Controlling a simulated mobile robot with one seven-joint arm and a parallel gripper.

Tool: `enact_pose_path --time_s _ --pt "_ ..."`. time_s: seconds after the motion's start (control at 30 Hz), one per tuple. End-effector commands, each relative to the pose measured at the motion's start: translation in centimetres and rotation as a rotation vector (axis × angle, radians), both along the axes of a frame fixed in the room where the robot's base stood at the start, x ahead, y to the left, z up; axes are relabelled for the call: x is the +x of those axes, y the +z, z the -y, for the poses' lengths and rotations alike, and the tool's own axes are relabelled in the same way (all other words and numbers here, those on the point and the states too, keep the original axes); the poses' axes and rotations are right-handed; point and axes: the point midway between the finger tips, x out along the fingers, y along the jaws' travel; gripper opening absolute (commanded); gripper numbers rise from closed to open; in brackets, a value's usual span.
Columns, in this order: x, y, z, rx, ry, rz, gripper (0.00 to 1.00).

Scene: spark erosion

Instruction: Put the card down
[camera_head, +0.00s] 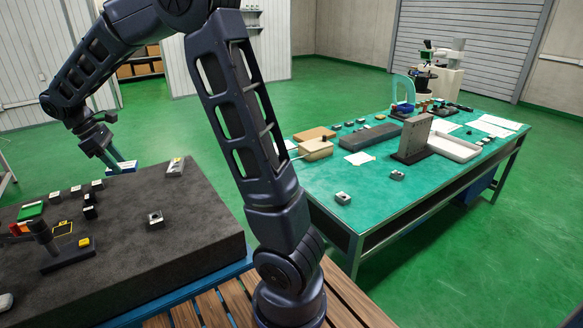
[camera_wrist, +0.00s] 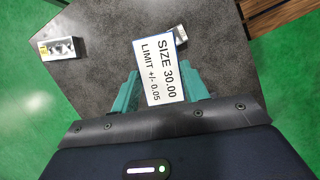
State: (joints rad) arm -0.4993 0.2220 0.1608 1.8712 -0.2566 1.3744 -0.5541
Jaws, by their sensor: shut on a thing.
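The card is white with a blue edge and black print, "SIZE 30.00 LIMIT +/- 0.05". In the wrist view the card (camera_wrist: 163,72) stands between the two teal fingers of my gripper (camera_wrist: 166,92), which is shut on it. In the head view my gripper (camera_head: 112,160) is at the far edge of the dark granite plate (camera_head: 120,215), and the card (camera_head: 124,167) shows as a small white and blue piece at the fingers. I cannot tell whether the card touches the plate.
A metal block with a yellow label (camera_head: 175,167) lies on the plate; it also shows in the wrist view (camera_wrist: 62,49). Another block (camera_head: 155,219), several small dark blocks (camera_head: 89,198) and a black stand (camera_head: 66,254) are there too. A green-topped bench (camera_head: 330,185) holds many parts.

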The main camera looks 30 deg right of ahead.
Motion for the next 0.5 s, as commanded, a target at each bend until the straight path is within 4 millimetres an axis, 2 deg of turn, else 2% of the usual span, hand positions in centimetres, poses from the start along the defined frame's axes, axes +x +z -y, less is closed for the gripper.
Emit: enact_pose_path --time_s 0.03,0.1,0.27,0.5 --pt "1.7 -0.1 1.3 0.001 -0.03 -0.001 0.21" --pt "3.6 -0.3 2.9 0.003 -0.067 -0.002 0.21" --pt "7.9 -0.7 7.1 0.006 -0.146 -0.003 0.21" --pt "13.7 -1.4 14.6 0.009 -0.267 -0.003 0.21"
